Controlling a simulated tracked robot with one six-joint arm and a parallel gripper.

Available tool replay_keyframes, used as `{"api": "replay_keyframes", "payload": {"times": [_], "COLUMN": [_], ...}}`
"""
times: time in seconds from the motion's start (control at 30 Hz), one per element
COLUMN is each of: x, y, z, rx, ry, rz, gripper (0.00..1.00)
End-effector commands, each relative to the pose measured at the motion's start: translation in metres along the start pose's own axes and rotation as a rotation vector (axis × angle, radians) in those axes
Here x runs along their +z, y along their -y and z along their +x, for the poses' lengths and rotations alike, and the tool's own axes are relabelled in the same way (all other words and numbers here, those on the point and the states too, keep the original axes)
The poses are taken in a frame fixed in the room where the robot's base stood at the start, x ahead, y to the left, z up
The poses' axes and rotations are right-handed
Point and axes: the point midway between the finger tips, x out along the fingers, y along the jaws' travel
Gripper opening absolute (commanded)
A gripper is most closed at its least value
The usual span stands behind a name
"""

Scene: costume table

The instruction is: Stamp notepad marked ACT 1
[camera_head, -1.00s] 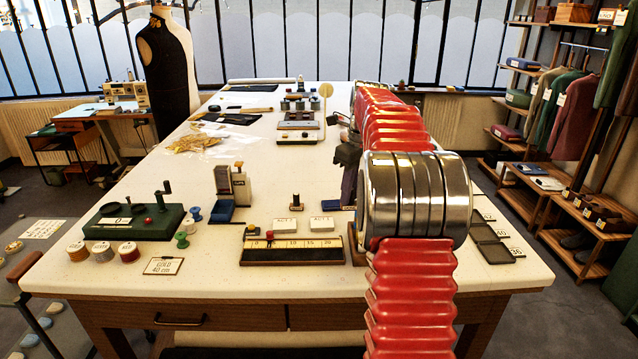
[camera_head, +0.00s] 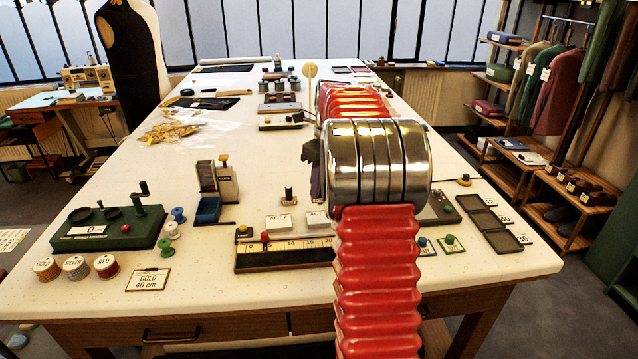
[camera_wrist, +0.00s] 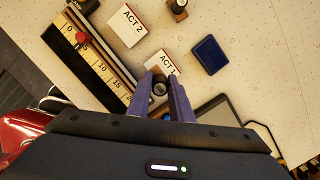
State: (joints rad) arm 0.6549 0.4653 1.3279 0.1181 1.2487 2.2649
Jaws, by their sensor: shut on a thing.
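The ACT 1 notepad (camera_wrist: 162,63) is a small white block in the wrist view, just beyond my fingertips. It also shows in the head view (camera_head: 312,219), partly hidden by my arm. My gripper (camera_wrist: 160,80) is shut on a small dark round-topped thing that looks like a stamp (camera_wrist: 159,88). The held thing overlaps the near edge of the ACT 1 notepad in the wrist view; I cannot tell whether they touch. My gripper (camera_head: 317,190) is mostly behind my arm in the head view. A dark blue pad (camera_wrist: 210,55) lies right of the notepad.
The ACT 2 notepad (camera_wrist: 128,25) lies left of ACT 1. A small knobbed piece (camera_head: 289,196) stands behind the notepads. A numbered ruler rail (camera_head: 275,254) runs along the front. A blue-and-cream device (camera_head: 217,190) and green counter (camera_head: 108,226) stand to the left.

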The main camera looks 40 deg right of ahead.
Motion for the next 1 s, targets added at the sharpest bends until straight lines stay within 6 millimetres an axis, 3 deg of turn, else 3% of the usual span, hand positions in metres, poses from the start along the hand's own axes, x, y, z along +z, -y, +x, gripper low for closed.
{"api": "replay_keyframes", "payload": {"times": [0.27,1.0], "x": [-0.002,-0.009], "y": [0.000,0.000], "z": [0.006,0.058], "rx": [0.002,0.001], "ry": [-0.002,-0.001], "rz": [0.001,0.001], "gripper": [0.05,0.05]}}
